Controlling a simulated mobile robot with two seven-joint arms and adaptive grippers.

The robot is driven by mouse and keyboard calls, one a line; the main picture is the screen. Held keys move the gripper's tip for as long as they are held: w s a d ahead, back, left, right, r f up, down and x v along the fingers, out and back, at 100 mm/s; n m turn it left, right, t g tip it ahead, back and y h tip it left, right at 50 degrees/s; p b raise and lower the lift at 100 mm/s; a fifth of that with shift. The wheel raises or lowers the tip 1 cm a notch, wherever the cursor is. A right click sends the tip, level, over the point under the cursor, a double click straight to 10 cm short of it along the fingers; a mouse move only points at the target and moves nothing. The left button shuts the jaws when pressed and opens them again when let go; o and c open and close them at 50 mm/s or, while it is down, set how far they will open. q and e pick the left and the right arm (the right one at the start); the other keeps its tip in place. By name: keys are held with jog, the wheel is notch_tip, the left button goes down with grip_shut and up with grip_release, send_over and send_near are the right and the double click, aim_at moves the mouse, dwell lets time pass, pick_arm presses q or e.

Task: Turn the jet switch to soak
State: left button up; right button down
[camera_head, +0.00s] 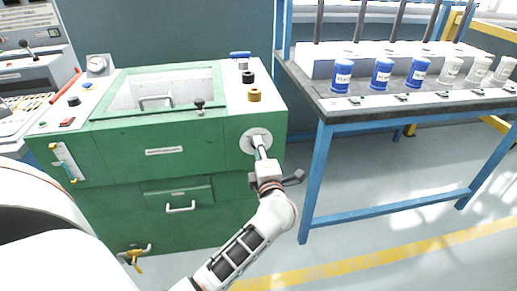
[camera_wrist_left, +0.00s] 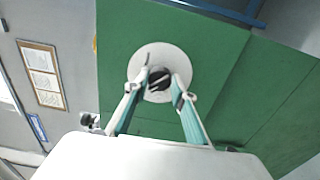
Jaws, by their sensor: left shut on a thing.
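The jet switch (camera_wrist_left: 158,78) is a dark knob in the middle of a white round plate, which sits on the right part of the green cabinet's front. In the head view the plate (camera_head: 248,134) shows, but my gripper mostly hides the knob. My left gripper (camera_head: 260,147) reaches the plate from below. In the left wrist view its two fingers (camera_wrist_left: 160,84) stand on either side of the knob, shut on it. The position marks on the plate are too small to read. My right gripper is not in view.
A blue-framed bench (camera_head: 318,165) with blue and white jars (camera_head: 381,74) stands to the right. The floor between them is clear.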

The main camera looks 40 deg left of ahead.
pick_arm(q)
jog(key=o, duration=1.1)
jog(key=v, duration=1.2)
